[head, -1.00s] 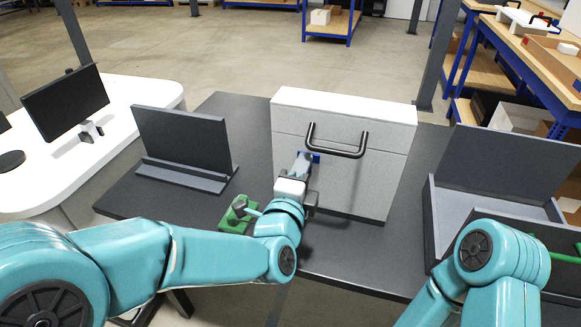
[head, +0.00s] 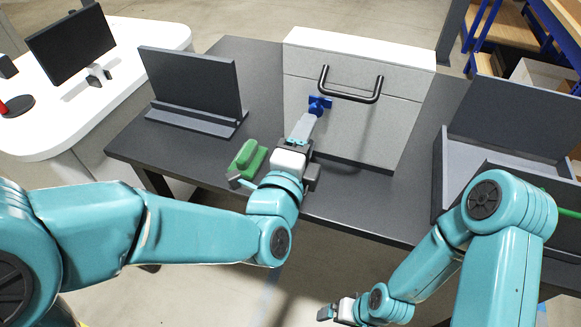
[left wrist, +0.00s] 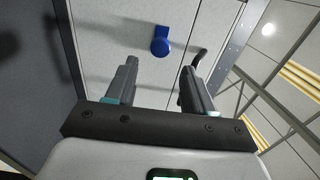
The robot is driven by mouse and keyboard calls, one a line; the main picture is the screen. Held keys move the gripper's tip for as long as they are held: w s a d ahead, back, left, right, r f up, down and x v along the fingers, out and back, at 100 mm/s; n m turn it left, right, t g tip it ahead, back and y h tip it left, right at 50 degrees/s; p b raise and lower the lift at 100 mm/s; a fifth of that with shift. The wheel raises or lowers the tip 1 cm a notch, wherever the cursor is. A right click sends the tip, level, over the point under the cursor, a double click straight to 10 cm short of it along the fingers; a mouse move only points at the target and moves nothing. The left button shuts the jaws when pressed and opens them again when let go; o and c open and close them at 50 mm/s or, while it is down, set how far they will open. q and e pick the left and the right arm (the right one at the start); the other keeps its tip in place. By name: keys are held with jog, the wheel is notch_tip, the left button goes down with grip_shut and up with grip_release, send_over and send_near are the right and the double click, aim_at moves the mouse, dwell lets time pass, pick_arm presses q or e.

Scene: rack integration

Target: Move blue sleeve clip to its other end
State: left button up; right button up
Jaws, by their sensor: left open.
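The blue sleeve clip (head: 319,105) sits on the front of the white cabinet (head: 300,96), just left of and below the black bar handle (head: 350,95). In the left wrist view the clip (left wrist: 161,40) shows as a blue round knob with a square tab, ahead of the fingers and apart from them. My left gripper (head: 304,127) is open and empty in front of the cabinet, just short of the clip; its two fingers (left wrist: 158,75) are spread in the left wrist view. My right gripper (head: 335,312) is low at the bottom of the head view, away from the cabinet; its jaws are too small to read.
A green block (head: 248,158) lies at the table's front edge, left of my left gripper. A dark upright panel on a stand (head: 190,82) is on the left of the dark table (head: 262,75). A grey open box (head: 452,165) stands to the right.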

pick_arm(q)
jog(key=b+v, duration=0.6)
jog(key=v, duration=0.3)
jog(key=shift+s, duration=0.3)
jog(key=shift+s, duration=0.1)
